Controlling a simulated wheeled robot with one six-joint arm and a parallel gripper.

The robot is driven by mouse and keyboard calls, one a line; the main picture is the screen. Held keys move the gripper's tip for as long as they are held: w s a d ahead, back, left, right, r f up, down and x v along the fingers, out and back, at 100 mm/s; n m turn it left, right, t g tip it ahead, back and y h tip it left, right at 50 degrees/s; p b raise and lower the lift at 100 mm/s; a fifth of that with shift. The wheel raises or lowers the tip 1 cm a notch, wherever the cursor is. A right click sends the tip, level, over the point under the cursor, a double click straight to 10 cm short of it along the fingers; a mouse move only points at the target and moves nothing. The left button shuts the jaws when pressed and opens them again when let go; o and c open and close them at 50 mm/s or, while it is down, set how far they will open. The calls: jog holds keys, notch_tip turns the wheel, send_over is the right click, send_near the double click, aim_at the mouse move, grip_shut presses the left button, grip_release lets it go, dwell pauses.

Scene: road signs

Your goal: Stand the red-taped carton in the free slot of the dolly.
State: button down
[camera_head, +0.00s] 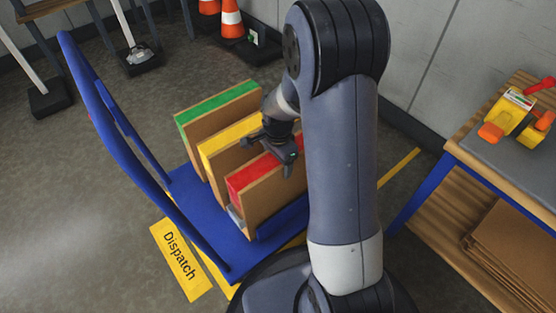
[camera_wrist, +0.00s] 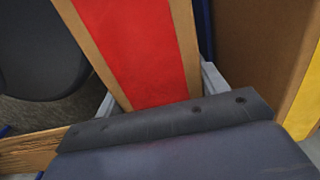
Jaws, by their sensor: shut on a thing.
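The red-taped carton (camera_head: 262,200) is upright over the front part of the blue dolly (camera_head: 188,187), and its red tape fills the top of the wrist view (camera_wrist: 135,45). My gripper (camera_head: 285,152) is shut on the carton's top edge; in the wrist view its dark jaw (camera_wrist: 165,122) lies across the tape. A grey slot frame (camera_head: 236,217) shows at the carton's lower left, and grey edges (camera_wrist: 212,80) show beside it in the wrist view. I cannot tell whether the carton's bottom touches the dolly deck.
A yellow-taped carton (camera_head: 222,160) and a green-taped carton (camera_head: 205,118) stand behind it on the dolly. The blue handle (camera_head: 125,135) rises at left. A workbench (camera_head: 465,150) stands at right. A yellow Dispatch floor sign (camera_head: 180,260) lies in front; cones (camera_head: 231,20) stand behind.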

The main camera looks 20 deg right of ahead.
jog(key=shift+f+b, duration=0.45)
jog(key=shift+f, duration=0.2)
dwell(0.8)
jog(key=shift+c, duration=0.8)
grip_release()
notch_tip(320, 180, up, 11)
jog(key=p, duration=0.4)
jog(key=shift+p, duration=0.35)
jog(key=shift+f, duration=0.1)
notch_tip(320, 180, down, 11)
jog(key=b, duration=0.4)
jog(key=shift+b, duration=0.4)
jog(key=shift+r+p, duration=0.3)
jog(key=shift+r, duration=0.1)
